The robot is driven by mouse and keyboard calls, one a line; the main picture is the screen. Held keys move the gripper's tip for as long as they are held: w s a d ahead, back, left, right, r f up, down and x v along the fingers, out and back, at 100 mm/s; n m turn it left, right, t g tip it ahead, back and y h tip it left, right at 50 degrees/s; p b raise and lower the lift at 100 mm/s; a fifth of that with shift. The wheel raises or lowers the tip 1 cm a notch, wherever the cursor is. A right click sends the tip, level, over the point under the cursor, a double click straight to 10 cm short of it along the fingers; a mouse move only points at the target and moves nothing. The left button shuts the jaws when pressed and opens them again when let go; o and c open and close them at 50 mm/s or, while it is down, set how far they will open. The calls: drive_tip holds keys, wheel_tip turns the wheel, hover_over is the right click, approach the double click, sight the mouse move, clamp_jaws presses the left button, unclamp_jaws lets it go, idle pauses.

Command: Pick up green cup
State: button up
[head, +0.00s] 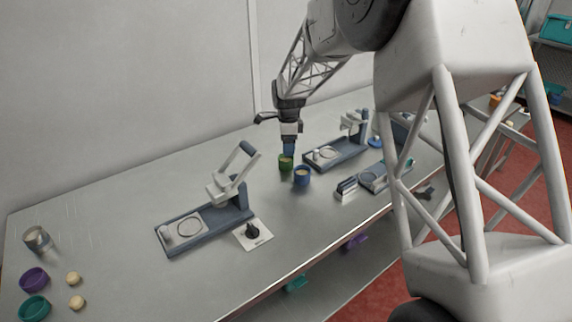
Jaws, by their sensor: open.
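The green cup (285,164) stands on the grey metal table, in the middle of the head view. It looks upright, and something pale shows inside its top. My gripper (288,149) points down directly above the cup, with its fingertips at or just over the rim. The jaws are open. I cannot tell whether the fingers touch the cup or reach inside it. A blue cup (302,177) with pale content stands just in front and to the right of the green cup, very close to it.
A lever device on a blue-grey base (207,231) stands to the left, with a black knob on a white plate (252,233). Another such device (338,153) stands behind right. A metal cup (36,238), a purple bowl (34,279) and a teal bowl (34,308) sit far left.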

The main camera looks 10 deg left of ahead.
sight(288, 159)
drive_tip(key=shift+f, duration=0.6)
drive_tip(key=shift+s+f, duration=0.15)
drive_tip(key=shift+f, duration=2.45)
drive_tip(key=c, duration=0.7)
drive_tip(key=shift+r, duration=0.1)
drive_tip(key=shift+r, duration=4.95)
drive_tip(key=shift+d, duration=0.1)
drive_tip(key=w+d, duration=0.2)
drive_tip(key=d, duration=0.3)
drive_tip(key=w+d, duration=0.3)
drive_tip(key=d, duration=0.1)
drive_tip(key=w+d, duration=0.3)
drive_tip(key=d, duration=0.2)
drive_tip(key=shift+w+d+f, duration=0.25)
drive_tip(key=shift+d+f, duration=0.05)
